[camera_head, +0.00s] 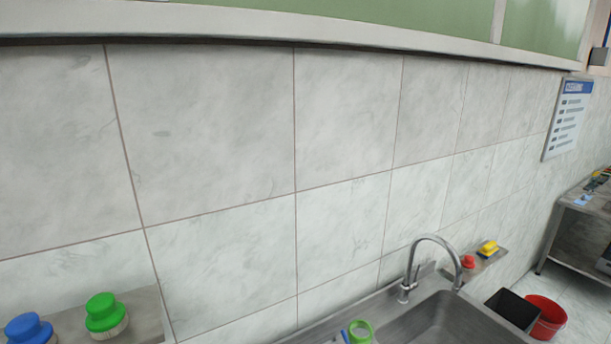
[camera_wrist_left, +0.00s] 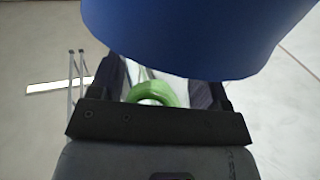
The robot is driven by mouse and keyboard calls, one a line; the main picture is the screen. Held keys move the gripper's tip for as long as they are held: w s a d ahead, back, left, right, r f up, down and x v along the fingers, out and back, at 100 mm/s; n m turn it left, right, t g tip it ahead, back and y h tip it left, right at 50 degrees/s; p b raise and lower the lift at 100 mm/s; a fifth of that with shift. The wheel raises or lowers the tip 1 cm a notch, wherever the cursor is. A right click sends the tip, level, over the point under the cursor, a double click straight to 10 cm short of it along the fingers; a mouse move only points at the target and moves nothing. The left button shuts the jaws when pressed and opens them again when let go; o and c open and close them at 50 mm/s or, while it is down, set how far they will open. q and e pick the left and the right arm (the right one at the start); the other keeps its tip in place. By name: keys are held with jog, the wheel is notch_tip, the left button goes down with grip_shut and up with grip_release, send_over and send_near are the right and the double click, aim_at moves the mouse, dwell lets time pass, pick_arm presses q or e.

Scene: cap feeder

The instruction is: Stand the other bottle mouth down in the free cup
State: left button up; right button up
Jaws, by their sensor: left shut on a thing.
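In the left wrist view my left gripper (camera_wrist_left: 165,95) is shut on a large blue object (camera_wrist_left: 195,35), which fills the top of the picture and hides the fingertips. It looks like the bottle, but its mouth is out of sight. A green ring (camera_wrist_left: 152,92) shows between the fingers, below the blue object. In the head view a green ring-shaped thing (camera_head: 360,331) is cut by the bottom edge, with a bit of blue beside it. I cannot make out a free cup. Neither gripper shows in the head view.
A steel shelf (camera_head: 150,312) at the lower left bears a green knob-shaped piece (camera_head: 105,311) and a blue one (camera_head: 28,329). A sink (camera_head: 440,320) with a tap (camera_head: 408,285) is at the lower right. Red (camera_head: 468,262) and yellow (camera_head: 488,247) pieces stand on a ledge behind it.

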pick_arm(q)
jog(key=shift+f, duration=0.3)
jog(key=o, duration=1)
